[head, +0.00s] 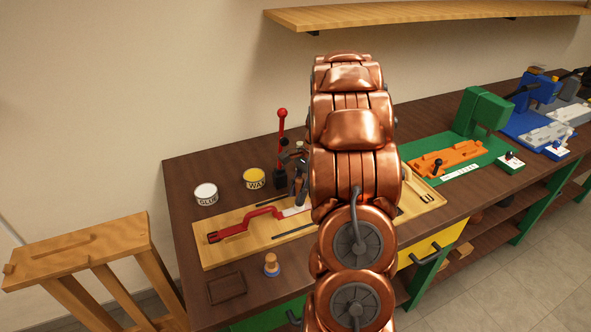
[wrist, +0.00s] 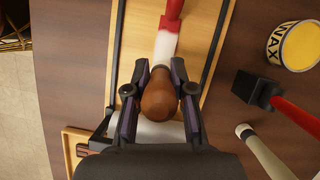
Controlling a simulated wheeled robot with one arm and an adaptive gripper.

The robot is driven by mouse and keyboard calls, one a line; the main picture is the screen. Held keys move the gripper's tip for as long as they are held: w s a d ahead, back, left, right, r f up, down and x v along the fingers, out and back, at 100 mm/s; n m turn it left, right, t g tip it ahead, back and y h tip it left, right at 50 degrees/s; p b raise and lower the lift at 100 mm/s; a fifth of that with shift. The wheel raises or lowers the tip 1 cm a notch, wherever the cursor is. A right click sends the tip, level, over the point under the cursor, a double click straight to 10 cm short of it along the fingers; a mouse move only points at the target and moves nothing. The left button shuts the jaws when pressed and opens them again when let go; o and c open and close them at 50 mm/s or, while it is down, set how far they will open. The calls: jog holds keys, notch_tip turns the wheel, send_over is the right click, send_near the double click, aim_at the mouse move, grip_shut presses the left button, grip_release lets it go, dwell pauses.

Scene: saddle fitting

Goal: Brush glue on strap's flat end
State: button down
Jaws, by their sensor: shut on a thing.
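The red strap (head: 240,226) lies on a pale wooden board on the bench. Its flat end looks white (head: 296,211); I cannot tell whether that is glue or its own colour. It also shows in the wrist view, where the strap's white end (wrist: 165,46) runs toward my gripper (wrist: 160,88). My gripper is shut on a brown, rounded wooden handle (wrist: 160,99) over the board, in line with the strap. The handle's lower end is hidden, so contact with the strap cannot be told. The white glue can (head: 206,194) stands behind the board.
A yellow wax can (head: 255,179) stands beside the glue can. A small stamp (head: 271,265) and dark tray (head: 226,288) sit in front. My arm hides the board's middle.

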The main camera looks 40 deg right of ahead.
aim_at(297, 180)
jog(key=shift+w+a+r, duration=0.1)
jog(key=shift+a+r, duration=0.1)
jog(key=shift+a, duration=0.1)
jog(key=shift+r+p, duration=1.4)
jog(key=shift+r, duration=2.4)
jog(key=shift+d, duration=0.1)
